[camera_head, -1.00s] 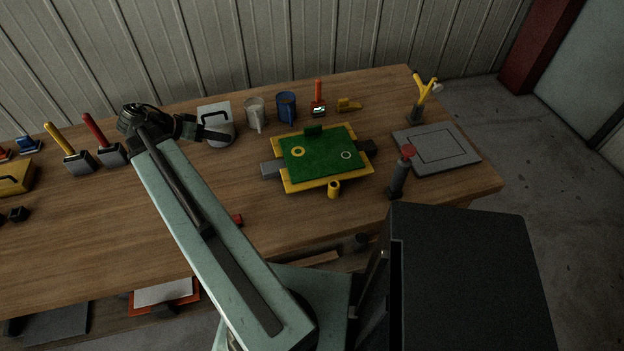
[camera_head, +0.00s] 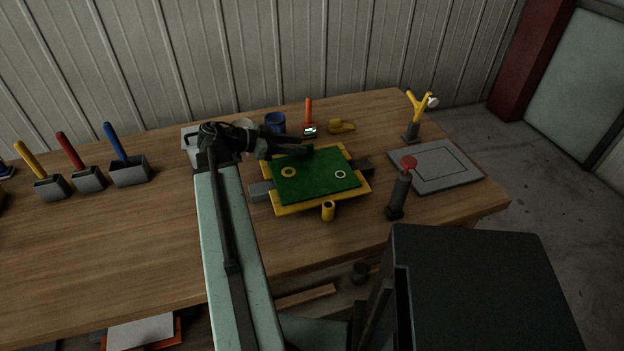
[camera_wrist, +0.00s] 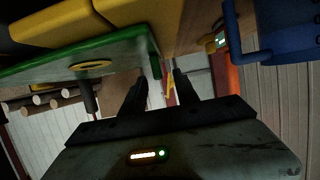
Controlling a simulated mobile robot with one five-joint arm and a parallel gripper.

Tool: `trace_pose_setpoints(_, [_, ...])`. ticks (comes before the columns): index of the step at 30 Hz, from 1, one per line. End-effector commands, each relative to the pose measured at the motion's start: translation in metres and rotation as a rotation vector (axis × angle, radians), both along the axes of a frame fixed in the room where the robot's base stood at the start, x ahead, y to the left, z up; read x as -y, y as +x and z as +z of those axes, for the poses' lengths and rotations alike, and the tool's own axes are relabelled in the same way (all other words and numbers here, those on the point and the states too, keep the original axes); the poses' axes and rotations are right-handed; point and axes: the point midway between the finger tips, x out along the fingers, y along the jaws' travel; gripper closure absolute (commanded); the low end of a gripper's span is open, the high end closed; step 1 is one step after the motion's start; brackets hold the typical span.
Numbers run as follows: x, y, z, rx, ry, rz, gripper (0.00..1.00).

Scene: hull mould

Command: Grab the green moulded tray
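The green moulded tray (camera_head: 315,182) lies flat on a yellow frame (camera_head: 274,207) on the workbench. It has a yellow ring and a white ring on top. My gripper (camera_head: 306,147) is at the tray's back edge, where it hides the upright green tab in the head view. In the wrist view the tray (camera_wrist: 60,62) fills the upper left, and its small green tab (camera_wrist: 155,66) shows close to the gap between my fingertips (camera_wrist: 161,76). The fingers are apart, with nothing held between them. I cannot tell whether the tab is touched.
A blue mug (camera_head: 275,122), an orange-handled tool (camera_head: 308,118) and a yellow piece (camera_head: 341,127) stand behind the tray. A red-topped dark cylinder (camera_head: 400,190) and a grey plate (camera_head: 436,165) are to the right. Bare wood (camera_head: 130,240) lies left.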

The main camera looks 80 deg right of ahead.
Motion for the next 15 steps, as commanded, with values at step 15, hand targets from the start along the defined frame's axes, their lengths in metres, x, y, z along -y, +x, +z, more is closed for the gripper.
trace_pose_setpoints(15, [0.011, -0.024, -0.012, -0.001, 0.001, 0.002, 1.00])
